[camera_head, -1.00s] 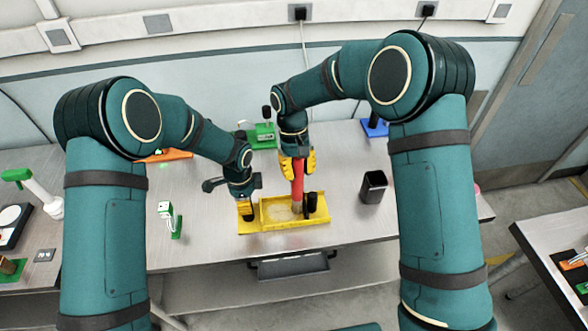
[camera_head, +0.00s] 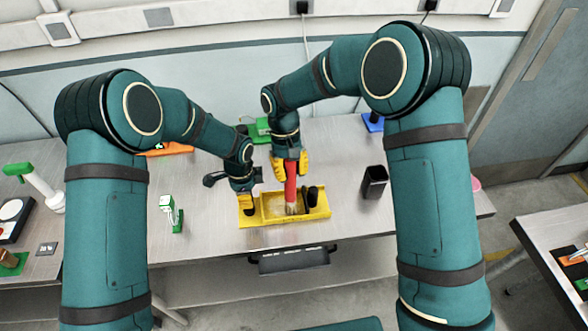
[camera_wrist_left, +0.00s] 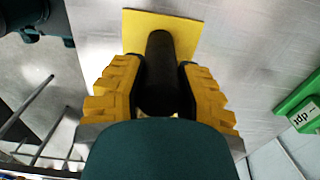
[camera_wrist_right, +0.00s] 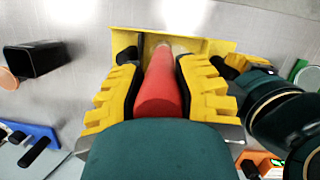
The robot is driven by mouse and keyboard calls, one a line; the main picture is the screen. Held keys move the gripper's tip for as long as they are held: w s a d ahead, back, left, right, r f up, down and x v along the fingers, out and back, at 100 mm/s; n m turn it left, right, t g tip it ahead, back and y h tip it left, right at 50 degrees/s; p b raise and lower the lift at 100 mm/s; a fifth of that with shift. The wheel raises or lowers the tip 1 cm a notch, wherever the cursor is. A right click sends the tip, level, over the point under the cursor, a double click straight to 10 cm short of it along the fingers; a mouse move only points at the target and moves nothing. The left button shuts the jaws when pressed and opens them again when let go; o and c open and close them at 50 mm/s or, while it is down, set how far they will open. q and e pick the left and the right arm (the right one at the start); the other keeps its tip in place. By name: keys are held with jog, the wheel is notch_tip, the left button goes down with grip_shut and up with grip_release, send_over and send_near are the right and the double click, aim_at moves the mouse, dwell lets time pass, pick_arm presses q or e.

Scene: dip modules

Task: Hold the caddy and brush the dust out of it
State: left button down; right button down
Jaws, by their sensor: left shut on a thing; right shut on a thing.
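The yellow caddy (camera_head: 318,215) is a shallow walled tray near the table's front edge. My left gripper (camera_head: 246,196) is shut on the black upright handle (camera_wrist_left: 160,65) at the caddy's left end. My right gripper (camera_head: 290,165) is shut on the red handle of a brush (camera_wrist_right: 162,95). The brush (camera_head: 290,186) stands nearly upright, its pale bristles down inside the caddy around the middle. A black post (camera_head: 312,197) stands at the caddy's right. The caddy floor looks pale left of the bristles; dust is too small to tell apart there.
A black open cup (camera_head: 374,182) stands right of the caddy. A small white-and-green device (camera_head: 169,213) stands to the left. Green (camera_head: 259,128), orange (camera_head: 168,149) and blue (camera_head: 373,122) items lie behind. The table between caddy and cup is clear.

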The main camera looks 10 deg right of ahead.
jog(key=shift+a+f, duration=0.15)
jog(key=shift+a, duration=0.85)
jog(key=shift+a+f, duration=0.1)
jog(key=shift+a, duration=0.85)
jog(key=shift+a, duration=0.1)
jog(key=shift+d, duration=3.25)
jog(key=shift+w+a, duration=0.3)
jog(key=shift+a, duration=0.4)
jog(key=shift+w+a, duration=0.25)
jog(key=shift+a, duration=0.4)
jog(key=shift+w+a, duration=0.3)
jog(key=shift+a, duration=0.4)
jog(key=shift+a, duration=0.15)
